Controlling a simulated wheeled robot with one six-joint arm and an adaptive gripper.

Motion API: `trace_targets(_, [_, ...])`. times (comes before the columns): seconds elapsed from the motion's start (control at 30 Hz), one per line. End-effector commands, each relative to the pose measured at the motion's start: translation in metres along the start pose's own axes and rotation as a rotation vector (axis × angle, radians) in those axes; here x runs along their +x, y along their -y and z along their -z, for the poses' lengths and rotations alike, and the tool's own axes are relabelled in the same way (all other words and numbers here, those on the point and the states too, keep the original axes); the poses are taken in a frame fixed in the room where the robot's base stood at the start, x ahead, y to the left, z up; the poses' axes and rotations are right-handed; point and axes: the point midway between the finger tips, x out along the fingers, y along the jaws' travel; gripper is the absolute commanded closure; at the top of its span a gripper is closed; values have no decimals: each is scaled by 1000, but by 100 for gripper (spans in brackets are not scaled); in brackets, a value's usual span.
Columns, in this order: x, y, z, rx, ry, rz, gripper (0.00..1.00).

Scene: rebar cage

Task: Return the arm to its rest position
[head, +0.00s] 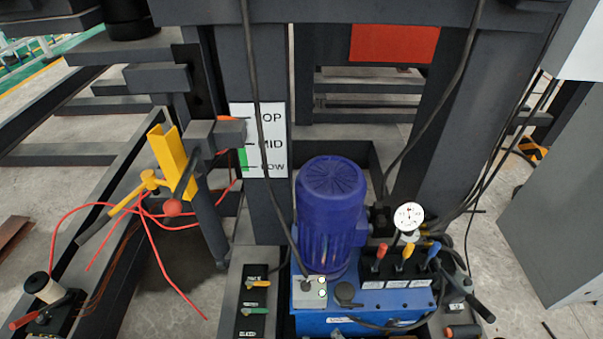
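My gripper is not in view, and I cannot make out any part of my arm for certain. The only view is from the head camera. It faces a dark steel machine frame (262,215) with a white sign (270,158) reading MID, with TOP and LOW partly covered by a cable. How the arm is posed is not shown.
A blue motor (331,205) stands on a blue hydraulic unit (362,302) with coloured levers (404,254) and a gauge (408,216). A grey cabinet (560,200) stands right.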

Motion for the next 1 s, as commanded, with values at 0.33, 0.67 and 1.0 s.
trace_targets(0.33, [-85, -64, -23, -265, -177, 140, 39])
trace_targets(0.67, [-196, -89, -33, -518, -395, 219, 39])
trace_targets(1.0, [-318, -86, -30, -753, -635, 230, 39])
